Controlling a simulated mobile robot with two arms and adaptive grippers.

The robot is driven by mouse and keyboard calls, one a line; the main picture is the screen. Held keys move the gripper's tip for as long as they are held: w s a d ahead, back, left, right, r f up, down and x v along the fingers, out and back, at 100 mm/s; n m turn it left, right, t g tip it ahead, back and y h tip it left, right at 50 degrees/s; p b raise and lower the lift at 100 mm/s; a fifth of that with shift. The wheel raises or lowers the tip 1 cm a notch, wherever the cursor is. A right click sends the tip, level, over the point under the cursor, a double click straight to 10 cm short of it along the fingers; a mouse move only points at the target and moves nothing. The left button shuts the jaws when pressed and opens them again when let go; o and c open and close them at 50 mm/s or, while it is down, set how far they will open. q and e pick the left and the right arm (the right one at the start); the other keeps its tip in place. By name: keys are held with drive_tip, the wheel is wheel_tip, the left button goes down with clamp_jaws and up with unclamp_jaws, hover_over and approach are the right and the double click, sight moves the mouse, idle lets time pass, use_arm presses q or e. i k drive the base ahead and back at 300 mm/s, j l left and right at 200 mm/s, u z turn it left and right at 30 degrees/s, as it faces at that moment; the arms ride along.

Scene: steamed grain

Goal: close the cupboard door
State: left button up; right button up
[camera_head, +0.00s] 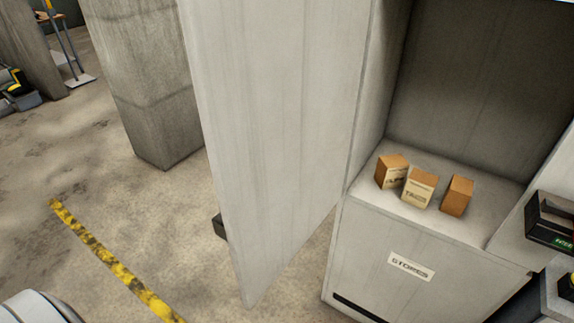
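The cupboard door (270,140) is a tall pale grey panel in the middle of the head view. It stands wide open, swung out to the left of the cupboard (375,245). A dark handle (219,227) sticks out past the door's left edge, mostly hidden behind the panel. The cupboard's inside is in plain view, with three small brown boxes (392,171), (419,190), (457,196) on its floor. A "STORES" label is on the front below the opening. Neither of my grippers is in view.
A concrete pillar (145,80) stands behind the door to the left. A yellow and black floor stripe (115,262) runs across open floor left of the door. A dark device with a green label (552,222) is at the right edge.

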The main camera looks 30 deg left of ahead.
sight(276, 83)
drive_tip(key=j+z, duration=0.25)
drive_tip(key=j, duration=0.35)
drive_tip(key=k+j+z, duration=0.1)
drive_tip(key=j+z, duration=0.15)
drive_tip(key=j, duration=0.35)
drive_tip(key=i+j+z, duration=0.1)
drive_tip(key=j, duration=0.4)
drive_tip(key=j+z, duration=0.15)
drive_tip(key=j, duration=0.35)
drive_tip(key=i, duration=0.05)
